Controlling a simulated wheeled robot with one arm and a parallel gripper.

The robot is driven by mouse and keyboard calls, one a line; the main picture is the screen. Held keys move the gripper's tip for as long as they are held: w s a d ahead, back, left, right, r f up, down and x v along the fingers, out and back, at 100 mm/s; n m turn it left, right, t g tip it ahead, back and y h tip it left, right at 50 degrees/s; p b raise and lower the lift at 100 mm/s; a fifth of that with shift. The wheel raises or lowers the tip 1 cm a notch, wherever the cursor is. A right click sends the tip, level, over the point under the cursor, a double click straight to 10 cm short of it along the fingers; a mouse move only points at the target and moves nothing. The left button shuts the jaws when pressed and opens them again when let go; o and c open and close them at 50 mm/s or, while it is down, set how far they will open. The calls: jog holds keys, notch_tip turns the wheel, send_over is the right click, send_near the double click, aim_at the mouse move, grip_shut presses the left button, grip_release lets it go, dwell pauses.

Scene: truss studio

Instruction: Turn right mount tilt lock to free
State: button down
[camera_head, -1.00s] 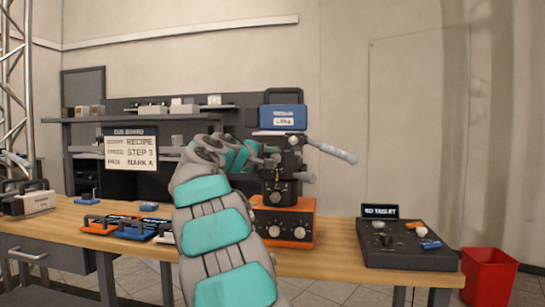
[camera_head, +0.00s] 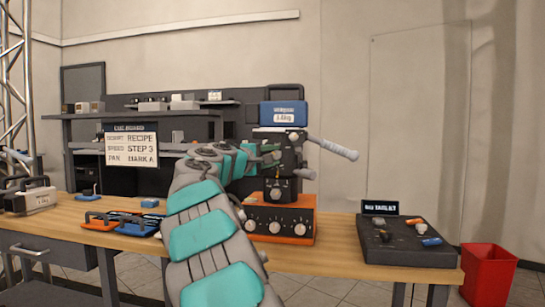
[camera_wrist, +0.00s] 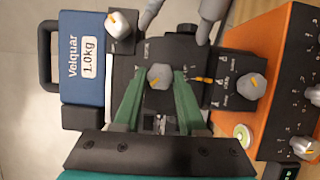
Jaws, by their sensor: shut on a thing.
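A dark camera mount (camera_head: 290,165) stands on an orange base unit (camera_head: 305,222) on the wooden bench, with a blue weight case (camera_head: 283,113) on top. In the wrist view, a grey knob (camera_wrist: 160,75) with an orange pointer sits on the mount's dark face, with small markings too blurred to read. My gripper (camera_wrist: 159,78) has its two green fingers shut on this knob, one on each side. In the head view, my gripper (camera_head: 270,157) reaches the mount's left side, and my arm hides part of the base unit.
A second grey knob (camera_wrist: 251,86) and another at the top (camera_wrist: 120,24) are close by. A grey handle (camera_head: 333,147) sticks out right. A dark control panel (camera_head: 410,250) and red bin (camera_head: 488,275) stand right. Orange and blue tools (camera_head: 118,222) lie left.

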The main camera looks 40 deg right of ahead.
jog(key=shift+c, duration=2.4)
grip_release()
jog(key=shift+a, duration=0.1)
jog(key=b+v, duration=0.1)
jog(key=v, duration=0.6)
jog(key=shift+a, duration=0.3)
